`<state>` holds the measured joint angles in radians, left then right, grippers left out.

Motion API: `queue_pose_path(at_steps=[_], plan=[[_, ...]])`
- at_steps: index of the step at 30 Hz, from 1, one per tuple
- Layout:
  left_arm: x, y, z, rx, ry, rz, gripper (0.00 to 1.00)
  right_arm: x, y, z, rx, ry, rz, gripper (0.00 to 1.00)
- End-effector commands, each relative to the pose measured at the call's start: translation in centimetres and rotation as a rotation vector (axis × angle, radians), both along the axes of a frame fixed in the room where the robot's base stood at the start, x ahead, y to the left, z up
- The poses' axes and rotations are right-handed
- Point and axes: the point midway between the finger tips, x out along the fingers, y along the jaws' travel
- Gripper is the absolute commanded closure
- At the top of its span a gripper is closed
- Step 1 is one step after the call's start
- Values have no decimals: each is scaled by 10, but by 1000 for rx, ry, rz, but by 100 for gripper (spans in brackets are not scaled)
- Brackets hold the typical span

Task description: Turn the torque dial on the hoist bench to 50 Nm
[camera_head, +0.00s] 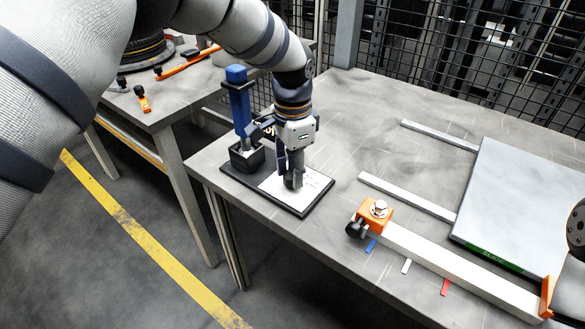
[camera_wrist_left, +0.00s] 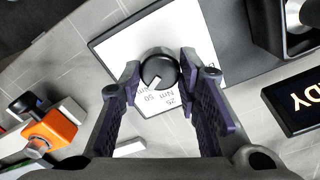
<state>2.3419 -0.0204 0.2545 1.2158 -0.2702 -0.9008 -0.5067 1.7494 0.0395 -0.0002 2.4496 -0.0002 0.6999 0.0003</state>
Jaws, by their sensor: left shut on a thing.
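The torque dial is a black round knob (camera_wrist_left: 158,68) on a white plate (camera_wrist_left: 115,48) printed with 25 Nm and 50 Nm labels. A white pointer line on the knob points down-left in the left wrist view, toward the 50 label. My left gripper (camera_head: 291,182) reaches down over the plate (camera_head: 312,190) on the hoist bench (camera_head: 345,130). It is shut on the knob, one finger on each side. In the head view the fingers hide most of the knob.
A blue tool (camera_head: 240,105) stands in a black holder (camera_head: 246,157) close beside my left gripper. A lit display (camera_wrist_left: 298,101) sits nearby. An orange clamp (camera_head: 375,213) on a rail and a grey slide plate (camera_head: 525,200) lie right. A mesh fence (camera_head: 450,50) stands behind.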

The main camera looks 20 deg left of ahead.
Motion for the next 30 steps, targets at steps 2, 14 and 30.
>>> queue_pose_path(at_steps=[2, 14, 30], plan=[[-1, 0, -1, 0, 3, -4, 97, 0, 0, 0, 0, 1, 0, 60], [-1, 0, -1, 1, 2, -3, 49, 0, 0, 0, 0, 1, 0, 60], [1, 0, 60, 1, -5, -1, 49, 0, 0, 0, 0, 0, 0, 60]])
